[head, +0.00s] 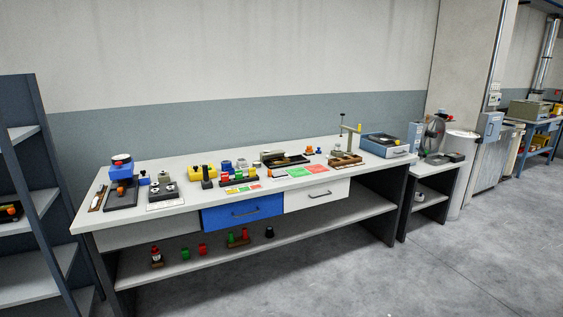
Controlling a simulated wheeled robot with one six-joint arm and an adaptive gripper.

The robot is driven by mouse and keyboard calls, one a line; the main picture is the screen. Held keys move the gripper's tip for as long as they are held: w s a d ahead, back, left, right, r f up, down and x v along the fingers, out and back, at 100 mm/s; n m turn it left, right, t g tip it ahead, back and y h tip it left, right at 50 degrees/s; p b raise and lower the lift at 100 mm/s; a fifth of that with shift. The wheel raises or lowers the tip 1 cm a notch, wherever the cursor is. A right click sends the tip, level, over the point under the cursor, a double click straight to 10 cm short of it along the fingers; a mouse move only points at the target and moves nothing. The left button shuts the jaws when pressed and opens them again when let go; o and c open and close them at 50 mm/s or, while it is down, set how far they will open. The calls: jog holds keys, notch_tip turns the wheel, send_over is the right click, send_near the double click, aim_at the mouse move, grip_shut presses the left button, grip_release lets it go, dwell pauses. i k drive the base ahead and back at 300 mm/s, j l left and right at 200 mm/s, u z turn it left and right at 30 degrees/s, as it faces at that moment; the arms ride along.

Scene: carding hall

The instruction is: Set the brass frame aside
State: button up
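No thing in the head view is plainly the brass frame. A tan upright post with a crossbar (351,131) stands near the right part of the long workbench (150,231), but I cannot tell whether it is brass. A brown tray with small items (345,161) lies at its foot. My gripper is not in view.
A blue box-shaped device (384,145) stands at the bench's right end. Green and red cards (317,169) lie near the front edge. The blue drawer (243,211) and white drawer (317,196) look shut. A dark shelf rack (45,180) stands left. Floor is clear at front right.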

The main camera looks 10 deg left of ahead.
aim_at(285, 160)
jog(key=i+l, duration=0.15)
jog(key=i, duration=0.75)
jog(key=i+l, duration=0.1)
jog(key=i, duration=0.75)
